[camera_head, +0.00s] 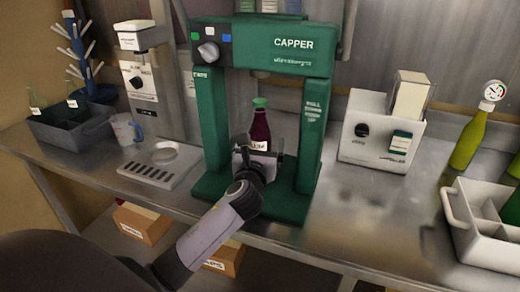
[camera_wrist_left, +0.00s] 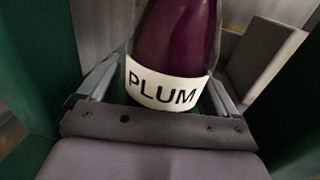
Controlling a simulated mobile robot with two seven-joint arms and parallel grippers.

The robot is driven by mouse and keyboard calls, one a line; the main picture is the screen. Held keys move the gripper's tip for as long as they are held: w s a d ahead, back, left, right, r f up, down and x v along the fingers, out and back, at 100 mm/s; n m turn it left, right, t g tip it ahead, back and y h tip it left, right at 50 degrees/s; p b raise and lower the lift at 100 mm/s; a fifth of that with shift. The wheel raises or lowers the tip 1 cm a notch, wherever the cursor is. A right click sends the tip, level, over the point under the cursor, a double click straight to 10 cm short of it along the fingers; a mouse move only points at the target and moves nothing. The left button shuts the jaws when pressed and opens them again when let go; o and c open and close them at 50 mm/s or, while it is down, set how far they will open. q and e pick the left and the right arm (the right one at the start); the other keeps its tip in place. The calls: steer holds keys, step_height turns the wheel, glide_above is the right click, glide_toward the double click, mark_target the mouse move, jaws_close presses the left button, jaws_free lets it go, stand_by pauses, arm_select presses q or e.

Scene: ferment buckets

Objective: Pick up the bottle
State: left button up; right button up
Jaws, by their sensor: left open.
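A dark purple bottle (camera_head: 260,128) with a green cap and a white label stands upright inside the green capper (camera_head: 293,45). In the left wrist view the bottle (camera_wrist_left: 178,35) shows close up, its label reading PLUM. My left gripper (camera_head: 262,158) reaches in from the front at the bottle's lower part. In the left wrist view the fingers of my left gripper (camera_wrist_left: 160,100) are open, one on each side of the bottle; contact cannot be told. The bottle's base is hidden. My right gripper is not in view.
The capper's green posts stand close on both sides of the bottle. A white device (camera_head: 375,130) stands to the right, with a yellow-green bottle (camera_head: 467,140) and a white crate (camera_head: 458,205) beyond. A measuring jug (camera_head: 125,131) and a grey bin (camera_head: 45,125) are left.

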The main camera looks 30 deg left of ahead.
arm_select(q)
steer(key=shift+r, duration=0.1)
steer(key=c, duration=1.5)
steer(key=shift+r, duration=0.15)
